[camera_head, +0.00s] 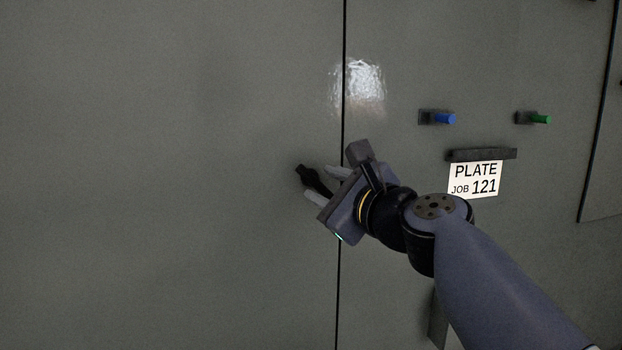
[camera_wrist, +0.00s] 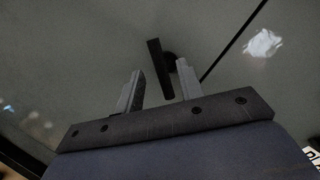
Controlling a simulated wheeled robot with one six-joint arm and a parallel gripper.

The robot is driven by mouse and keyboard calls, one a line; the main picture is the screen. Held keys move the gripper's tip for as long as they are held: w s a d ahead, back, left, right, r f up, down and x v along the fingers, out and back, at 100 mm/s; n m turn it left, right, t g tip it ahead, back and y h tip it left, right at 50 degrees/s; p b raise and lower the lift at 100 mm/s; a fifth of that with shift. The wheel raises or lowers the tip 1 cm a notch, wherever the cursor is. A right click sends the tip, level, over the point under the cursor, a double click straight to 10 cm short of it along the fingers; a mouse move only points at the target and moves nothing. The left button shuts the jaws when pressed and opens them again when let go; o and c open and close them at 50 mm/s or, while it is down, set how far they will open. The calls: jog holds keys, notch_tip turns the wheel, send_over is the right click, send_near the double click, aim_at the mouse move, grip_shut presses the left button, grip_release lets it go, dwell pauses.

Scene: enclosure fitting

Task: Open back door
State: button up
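The grey back door (camera_head: 170,180) fills the left of the head view and looks shut; a thin dark seam runs along its right edge. A black handle (camera_head: 308,178) sits on it just left of the seam. In the wrist view the handle (camera_wrist: 157,62) is a dark bar on a round pivot. My gripper (camera_head: 320,182) is at the handle, its fingers pointing at the door. In the wrist view my gripper (camera_wrist: 160,84) is open, with the handle's lower end showing between the fingers and gaps on both sides. I cannot tell how deep the handle lies between them.
Right of the seam, the grey panel (camera_head: 420,60) carries a blue peg (camera_head: 445,118), a green peg (camera_head: 540,119) and a dark bar (camera_head: 482,155) above a label reading PLATE JOB 121 (camera_head: 475,179). The door surface left of the handle is clear.

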aim_at(314, 181)
jog(key=shift+x, duration=2.45)
jog(key=shift+c, duration=0.3)
grip_shut()
